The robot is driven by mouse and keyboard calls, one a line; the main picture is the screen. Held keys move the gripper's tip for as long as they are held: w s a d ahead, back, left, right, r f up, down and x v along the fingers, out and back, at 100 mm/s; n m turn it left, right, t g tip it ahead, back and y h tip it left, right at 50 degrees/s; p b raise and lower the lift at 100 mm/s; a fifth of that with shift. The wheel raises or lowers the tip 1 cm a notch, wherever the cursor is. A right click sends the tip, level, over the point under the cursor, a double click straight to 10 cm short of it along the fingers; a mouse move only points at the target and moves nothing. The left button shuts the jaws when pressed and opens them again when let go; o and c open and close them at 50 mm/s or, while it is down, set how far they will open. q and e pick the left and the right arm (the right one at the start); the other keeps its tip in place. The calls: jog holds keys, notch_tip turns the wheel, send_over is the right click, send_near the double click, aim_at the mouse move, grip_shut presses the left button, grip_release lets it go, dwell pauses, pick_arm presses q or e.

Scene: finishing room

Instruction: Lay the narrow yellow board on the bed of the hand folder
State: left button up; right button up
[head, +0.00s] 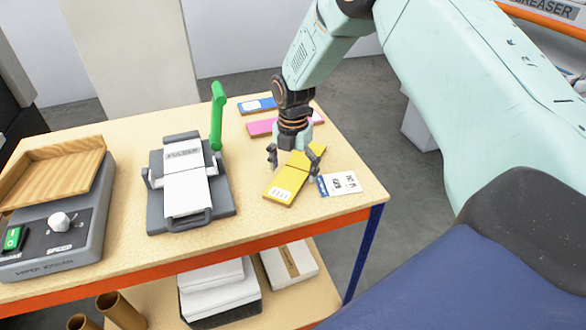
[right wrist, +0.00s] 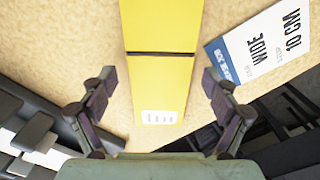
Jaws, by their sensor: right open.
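The narrow yellow board (head: 285,186) lies flat on the wooden table, with a dark crease line across it and a small white label at its near end. It also shows in the right wrist view (right wrist: 160,85), running between the fingers. My right gripper (head: 291,165) is open above the board, one finger to each side of it; in the wrist view (right wrist: 156,88) the fingers look clear of it. The hand folder (head: 187,190) stands left of the board, with a pale bed (head: 185,197) and a raised green lever (head: 217,115). My left gripper is not in view.
A white and blue card reading 10 cm (head: 342,183) lies close to the board's right; it also shows in the right wrist view (right wrist: 268,52). Pink (head: 262,127) and blue (head: 256,106) boards lie behind. A grey machine with a wooden tray (head: 52,177) stands at the left.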

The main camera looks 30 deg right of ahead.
aim_at(293, 174)
notch_tip(293, 174, up, 12)
jog(key=shift+r, duration=0.15)
dwell(0.3)
notch_tip(293, 174, down, 13)
jog(key=shift+s+r, duration=0.1)
jog(key=shift+r, duration=0.1)
notch_tip(293, 174, up, 2)
jog(key=shift+r, duration=1.15)
jog(key=shift+f, duration=0.1)
